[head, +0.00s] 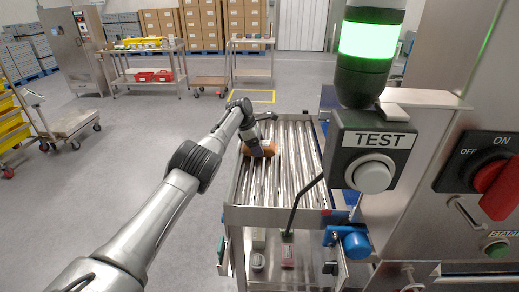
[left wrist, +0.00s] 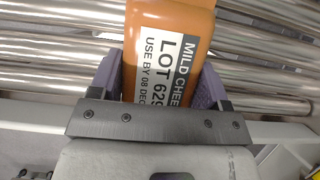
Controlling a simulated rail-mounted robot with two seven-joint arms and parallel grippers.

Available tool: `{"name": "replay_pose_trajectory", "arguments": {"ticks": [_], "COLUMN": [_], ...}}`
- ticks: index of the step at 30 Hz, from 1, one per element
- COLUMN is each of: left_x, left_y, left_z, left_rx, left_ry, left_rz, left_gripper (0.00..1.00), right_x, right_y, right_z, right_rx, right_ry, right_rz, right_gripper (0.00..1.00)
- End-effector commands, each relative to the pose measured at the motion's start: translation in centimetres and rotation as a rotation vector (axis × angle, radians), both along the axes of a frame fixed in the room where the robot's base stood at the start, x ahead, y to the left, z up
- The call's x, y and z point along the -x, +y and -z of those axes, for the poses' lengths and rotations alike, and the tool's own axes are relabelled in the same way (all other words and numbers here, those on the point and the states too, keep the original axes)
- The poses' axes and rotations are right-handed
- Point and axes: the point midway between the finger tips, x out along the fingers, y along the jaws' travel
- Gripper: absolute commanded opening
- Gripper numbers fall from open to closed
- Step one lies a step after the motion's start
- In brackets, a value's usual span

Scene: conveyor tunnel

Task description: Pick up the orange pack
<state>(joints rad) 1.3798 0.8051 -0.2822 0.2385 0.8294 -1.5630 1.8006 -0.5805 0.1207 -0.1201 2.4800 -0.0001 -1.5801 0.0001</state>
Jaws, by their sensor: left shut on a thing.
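The orange pack (head: 265,150) is at the left side of the roller conveyor (head: 300,165) in the head view. In the left wrist view the orange pack (left wrist: 165,20) has a white label reading MILD CHEE, LOT 629 and USE BY 08 DEC. My left gripper (head: 256,150) reaches it from the left over the conveyor's edge. In the left wrist view the fingers of the left gripper (left wrist: 160,85) press on the two sides of the pack. The rollers show right behind the pack; I cannot tell whether it touches them. My right gripper is not in view.
A TEST button box (head: 372,150) with a lit green lamp (head: 367,40) stands at the right front. A steel machine with a red switch (head: 490,178) fills the right edge. Small items lie on the shelf below the rollers. The floor (head: 130,150) to the left is mostly clear.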

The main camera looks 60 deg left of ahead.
Motion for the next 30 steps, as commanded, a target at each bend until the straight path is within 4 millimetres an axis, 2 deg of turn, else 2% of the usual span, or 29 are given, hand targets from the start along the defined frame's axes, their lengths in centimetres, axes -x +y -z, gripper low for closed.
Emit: {"name": "replay_pose_trajectory", "arguments": {"ticks": [10,14,18,19,26,30], "left_x": [0.0,0.0,-0.1,-0.1,-0.9,-1.8], "left_y": [0.0,0.1,0.0,-0.1,-2.1,-4.5], "left_z": [-0.9,-2.2,-4.6,-4.5,-5.3,-7.1], "left_rx": [0.0,-0.001,0.0,-0.001,-0.004,-0.004], "left_ry": [-0.002,-0.005,-0.006,-0.004,-0.002,-0.004], "left_rz": [0.001,0.001,0.0,0.002,0.003,0.004], "left_gripper": [0.33,0.33,0.33,0.33,0.33,0.33], "right_x": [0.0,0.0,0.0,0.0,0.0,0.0], "right_y": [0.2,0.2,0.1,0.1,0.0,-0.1], "right_z": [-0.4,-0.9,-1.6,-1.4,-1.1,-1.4], "right_rx": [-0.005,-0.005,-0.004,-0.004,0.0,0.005], "right_ry": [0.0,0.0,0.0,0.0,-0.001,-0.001], "right_rz": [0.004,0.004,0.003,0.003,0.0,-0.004], "right_gripper": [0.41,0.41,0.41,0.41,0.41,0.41]}}
